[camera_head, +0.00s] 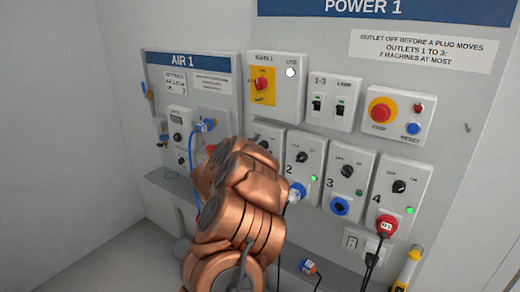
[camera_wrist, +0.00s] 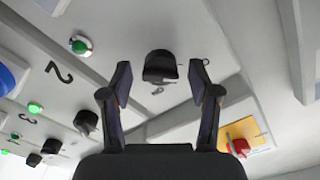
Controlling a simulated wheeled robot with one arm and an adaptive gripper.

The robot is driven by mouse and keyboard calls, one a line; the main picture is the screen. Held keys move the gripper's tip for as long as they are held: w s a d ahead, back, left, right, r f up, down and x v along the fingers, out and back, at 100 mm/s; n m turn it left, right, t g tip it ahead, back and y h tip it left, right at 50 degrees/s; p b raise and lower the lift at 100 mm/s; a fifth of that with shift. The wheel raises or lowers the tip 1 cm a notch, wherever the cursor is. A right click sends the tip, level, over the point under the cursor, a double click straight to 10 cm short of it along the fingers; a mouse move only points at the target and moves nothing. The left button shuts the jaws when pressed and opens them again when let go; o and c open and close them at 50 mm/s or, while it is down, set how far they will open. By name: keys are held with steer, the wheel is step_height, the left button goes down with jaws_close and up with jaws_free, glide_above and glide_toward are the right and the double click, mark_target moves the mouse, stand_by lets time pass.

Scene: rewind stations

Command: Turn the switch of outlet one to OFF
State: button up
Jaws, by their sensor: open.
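The outlet one box (camera_head: 268,134) is mostly hidden behind my copper arm in the head view. Its black switch knob (camera_wrist: 160,67) shows in the wrist view, where the panel appears upside down. My gripper (camera_wrist: 162,75) is open, with one dark finger on each side of the knob and a visible gap on both sides. It holds nothing. A green lamp (camera_wrist: 80,45) shows on the same box, up and left of the knob. Small marks stand by the knob, too blurred to read, so its setting is unclear. In the head view the gripper is hidden by the arm.
Outlet two (camera_head: 303,157), outlet three (camera_head: 346,171) and outlet four (camera_head: 399,187) stand to the right, with green lamps. The red main switch (camera_head: 262,84) is above. A red plug (camera_head: 387,226) sits in outlet four. The AIR 1 panel (camera_head: 184,60) is left.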

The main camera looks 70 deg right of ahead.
steer(key=shift+a, duration=0.1)
steer(key=v, duration=1.2)
stand_by(0.4)
